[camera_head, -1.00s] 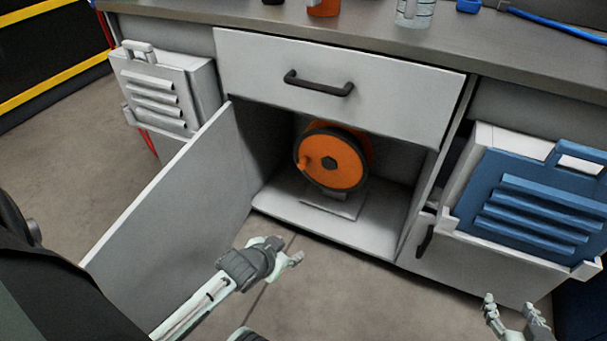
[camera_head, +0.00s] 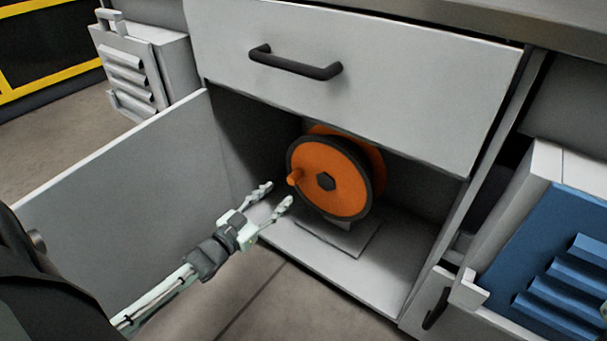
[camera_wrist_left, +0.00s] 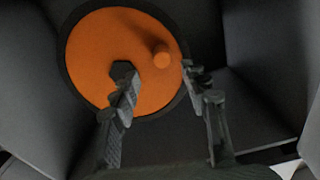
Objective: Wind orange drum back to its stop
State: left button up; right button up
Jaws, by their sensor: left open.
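The orange drum (camera_head: 335,185) with a black rim and dark hub stands upright on a grey base plate (camera_head: 312,240) inside the open cabinet. Its orange crank knob (camera_head: 294,177) sticks out at the drum's left side in the head view. My left gripper (camera_head: 272,196) is open at the cabinet mouth, just left of and below the knob, apart from it. In the left wrist view the drum (camera_wrist_left: 100,50) fills the upper left. The knob (camera_wrist_left: 162,57) shows beyond the gap between the open fingers (camera_wrist_left: 158,88).
An open door (camera_head: 120,200) stands left of the cabinet, close to my left arm. A closed drawer (camera_head: 350,85) with a black handle is above the drum. A blue slatted bin (camera_head: 560,260) hangs at the right. The cabinet floor right of the drum is clear.

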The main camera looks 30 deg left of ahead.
aim_at(290, 183)
pick_arm(q)
jog(key=w+b, duration=0.1)
jog(key=w, duration=0.3)
jog(key=w+b, duration=0.1)
jog(key=w, duration=0.2)
jog(key=shift+w+d+f, duration=0.15)
jog(key=shift+w, duration=0.2)
grip_shut()
